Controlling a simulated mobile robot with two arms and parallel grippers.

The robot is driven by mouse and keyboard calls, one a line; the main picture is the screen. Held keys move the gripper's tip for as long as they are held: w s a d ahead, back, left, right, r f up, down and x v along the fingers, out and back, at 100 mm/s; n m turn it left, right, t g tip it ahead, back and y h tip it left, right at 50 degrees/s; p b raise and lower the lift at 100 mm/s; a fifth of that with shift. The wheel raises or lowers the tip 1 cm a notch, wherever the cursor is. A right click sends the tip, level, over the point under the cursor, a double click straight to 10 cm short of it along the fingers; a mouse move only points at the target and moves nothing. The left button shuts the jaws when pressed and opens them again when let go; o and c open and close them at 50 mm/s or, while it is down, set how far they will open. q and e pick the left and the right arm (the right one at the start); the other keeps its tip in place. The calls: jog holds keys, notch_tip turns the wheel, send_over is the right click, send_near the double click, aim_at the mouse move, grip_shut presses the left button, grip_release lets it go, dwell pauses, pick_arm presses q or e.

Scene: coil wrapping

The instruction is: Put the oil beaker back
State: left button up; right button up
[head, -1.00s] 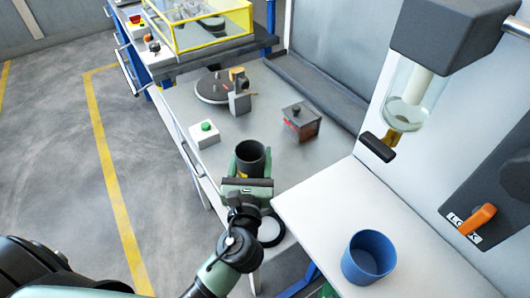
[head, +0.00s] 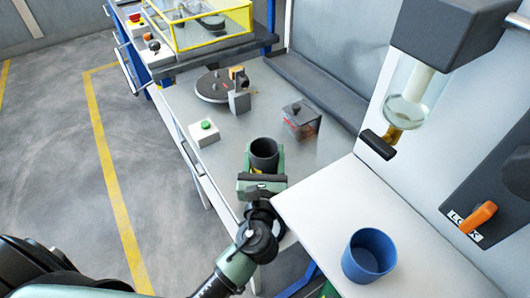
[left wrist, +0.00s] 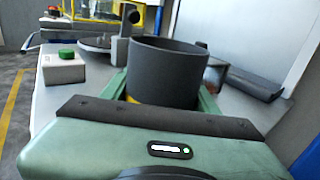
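The dark grey beaker (head: 264,152), with a bit of yellow on its side, is upright between the green fingers of my left gripper (head: 263,165). It also shows large in the left wrist view (left wrist: 166,72), with a green finger along each side. The gripper looks shut on it, over the front part of the grey table (head: 222,158). The beaker's base and its height above the table are hidden. My right gripper is not in view.
A white box with a green button (head: 204,132), a dark round plate with a post (head: 214,86) and a small grey box (head: 300,120) stand on the table. A white surface (head: 330,205) at the right bears a blue cup (head: 369,256). A glass vessel (head: 408,98) hangs above.

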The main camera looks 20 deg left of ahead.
pick_arm(q)
jog(key=shift+o, duration=1.4)
jog(key=shift+r, duration=0.15)
jog(key=b+v, duration=0.2)
jog(key=v, duration=0.9)
jog(key=shift+s, duration=0.15)
jog(key=shift+s+d, duration=0.15)
jog(key=shift+s, duration=0.2)
